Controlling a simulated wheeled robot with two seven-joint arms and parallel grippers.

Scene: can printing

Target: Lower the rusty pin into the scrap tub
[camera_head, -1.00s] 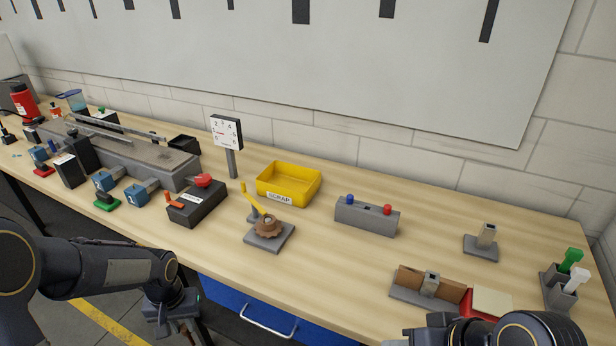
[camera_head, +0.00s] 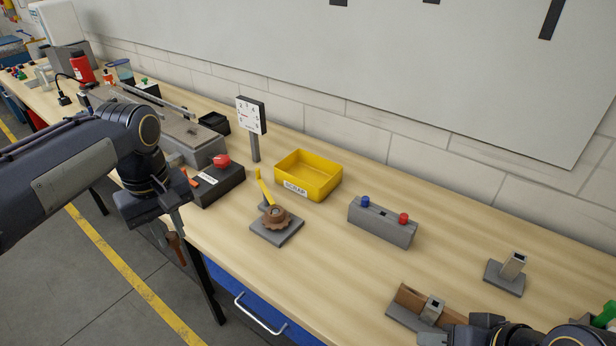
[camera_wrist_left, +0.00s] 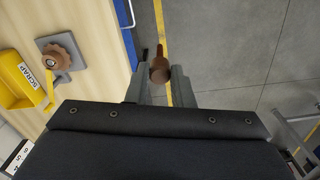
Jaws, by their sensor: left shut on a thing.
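My left gripper (camera_head: 168,236) is shut on the rusty pin (camera_head: 176,249), a brown rod that hangs downward, beyond the bench's front edge and over the floor. In the left wrist view the pin (camera_wrist_left: 159,68) shows its round brown end between the two grey fingers (camera_wrist_left: 159,86). The yellow scrap tub (camera_head: 308,180), labelled SCRAP, stands on the bench to the right of my left gripper and further back. It also shows at the left of the left wrist view (camera_wrist_left: 18,85). My right gripper (camera_head: 440,338) is partly in view at the bottom right; its jaws are unclear.
A brown toothed wheel (camera_head: 276,215) with a yellow lever sits on a grey plate before the tub. A black box with a red button (camera_head: 216,183) and a dial on a post (camera_head: 252,118) stand left of the tub. A grey block with blue and red knobs (camera_head: 382,222) stands right.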

